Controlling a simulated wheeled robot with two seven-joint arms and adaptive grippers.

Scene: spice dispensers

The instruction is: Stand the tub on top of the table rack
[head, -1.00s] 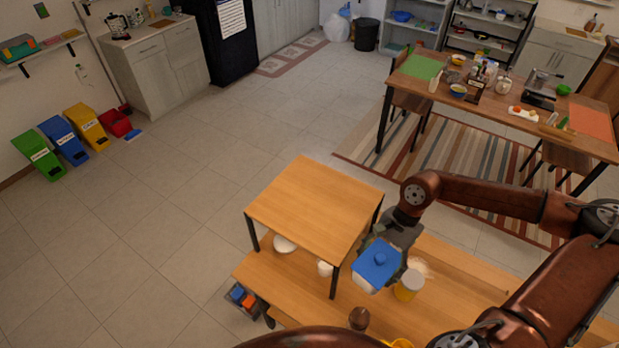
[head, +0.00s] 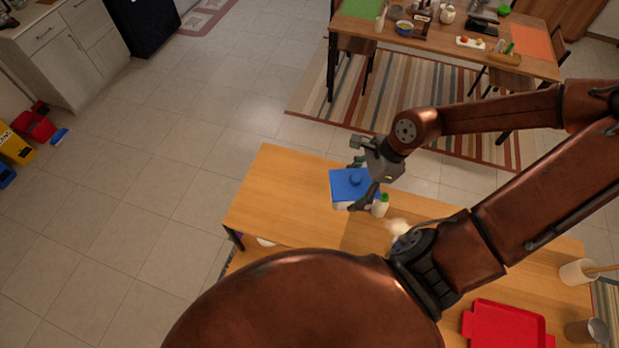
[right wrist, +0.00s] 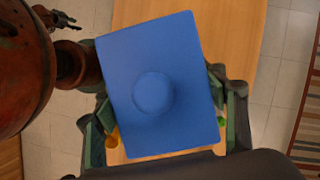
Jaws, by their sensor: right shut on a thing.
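The tub is a pale container with a blue lid (head: 350,183) and a round blue knob. My right gripper (head: 367,182) is shut on it, with one finger on each side. In the right wrist view the lid (right wrist: 155,90) hides the tub's body and most of what lies below. The table rack (head: 275,200) is a raised wooden top. The tub looks level and overlaps the rack's right end; I cannot tell whether its base touches the wood. My left gripper (right wrist: 70,22) seems to show at the upper left of the right wrist view; its jaw state is unclear.
A white bottle with a green cap (head: 381,206) stands close to the tub, on its right. A red tray (head: 505,328), a grey cup (head: 586,331) and a white pot (head: 577,272) are on the lower table. The rack top's left part is clear.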

